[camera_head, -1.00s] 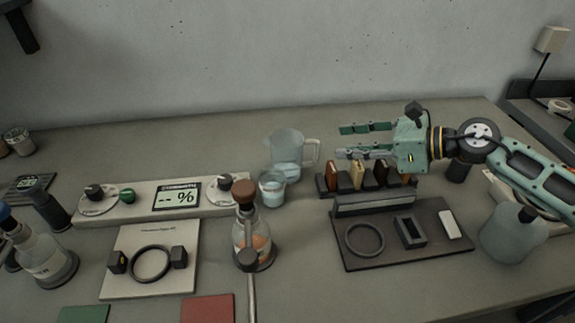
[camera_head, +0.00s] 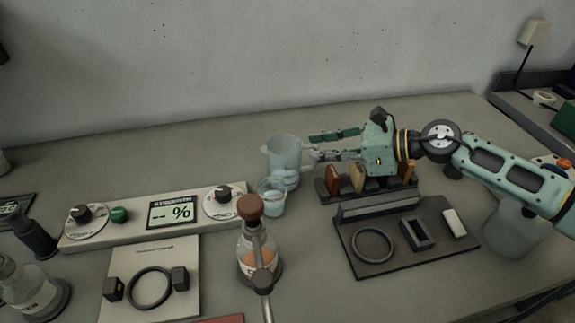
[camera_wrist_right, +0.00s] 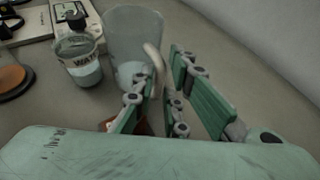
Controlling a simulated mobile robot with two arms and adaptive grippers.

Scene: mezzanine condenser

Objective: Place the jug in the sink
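The jug (camera_head: 282,158) is translucent and pale, with a handle on its right side, and stands upright on the bench near the wall. In the right wrist view the jug (camera_wrist_right: 132,40) is just ahead, its handle (camera_wrist_right: 154,62) between the lines of the two fingers. My right gripper (camera_head: 312,146) is open, its fingertips at the handle side of the jug; in the wrist view the gripper (camera_wrist_right: 152,88) shows its green fingers spread. I cannot tell whether they touch the handle. My left gripper is not in view. No sink can be made out.
A brown-capped flask (camera_head: 258,250) is nearer. A rack of coloured blocks (camera_head: 345,206) lies below my right gripper, beside a dark tray (camera_head: 385,262). The bench behind the jug is clear.

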